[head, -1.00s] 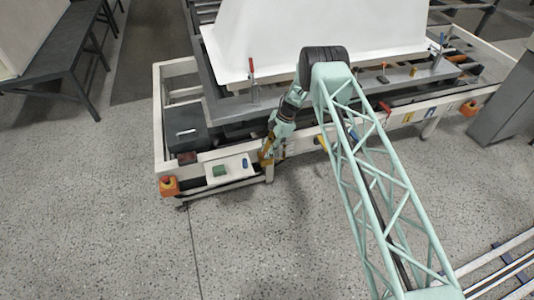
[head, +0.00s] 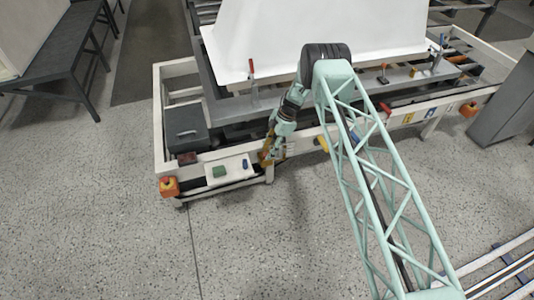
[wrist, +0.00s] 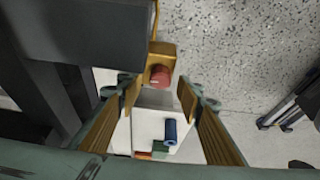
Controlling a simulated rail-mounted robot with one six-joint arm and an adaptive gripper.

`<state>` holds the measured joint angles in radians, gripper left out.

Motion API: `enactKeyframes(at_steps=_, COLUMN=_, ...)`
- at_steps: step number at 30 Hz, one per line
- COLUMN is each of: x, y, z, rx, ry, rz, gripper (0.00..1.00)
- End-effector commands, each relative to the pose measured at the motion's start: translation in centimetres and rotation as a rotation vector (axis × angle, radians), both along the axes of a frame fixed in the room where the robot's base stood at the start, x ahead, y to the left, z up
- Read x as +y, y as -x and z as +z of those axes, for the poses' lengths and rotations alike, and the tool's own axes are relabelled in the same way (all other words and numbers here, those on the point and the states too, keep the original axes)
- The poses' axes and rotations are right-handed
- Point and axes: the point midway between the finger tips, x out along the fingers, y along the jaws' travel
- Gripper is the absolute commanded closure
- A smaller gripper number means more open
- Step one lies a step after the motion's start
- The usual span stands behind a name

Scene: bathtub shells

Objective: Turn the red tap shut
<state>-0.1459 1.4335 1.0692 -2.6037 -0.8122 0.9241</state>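The red tap (wrist: 160,75) shows in the wrist view as a small round red knob with a pale mark, set in a yellow bracket (wrist: 163,50). My gripper (wrist: 157,95) is open, its two golden fingers apart. The knob appears between and beyond the fingertips, and I see no contact. In the head view my gripper (head: 267,157) is low at the front rail of the white frame, just right of a white panel. The knob cannot be made out there, behind or beside the gripper.
The white panel (head: 237,167) carries a blue part (wrist: 171,132) and a green part (wrist: 160,147). A dark box (head: 187,132) stands on the frame. An orange box (head: 169,186) is at its left corner. A white tub shell (head: 290,30) lies above. The floor in front is clear.

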Motion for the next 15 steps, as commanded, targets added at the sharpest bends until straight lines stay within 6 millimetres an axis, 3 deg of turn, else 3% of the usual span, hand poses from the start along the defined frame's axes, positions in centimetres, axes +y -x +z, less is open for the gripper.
enactKeyframes(at_steps=15, x=-2.3, y=-1.0, z=5.9, rx=-0.001, ry=-0.001, rz=-0.002, gripper=0.66)
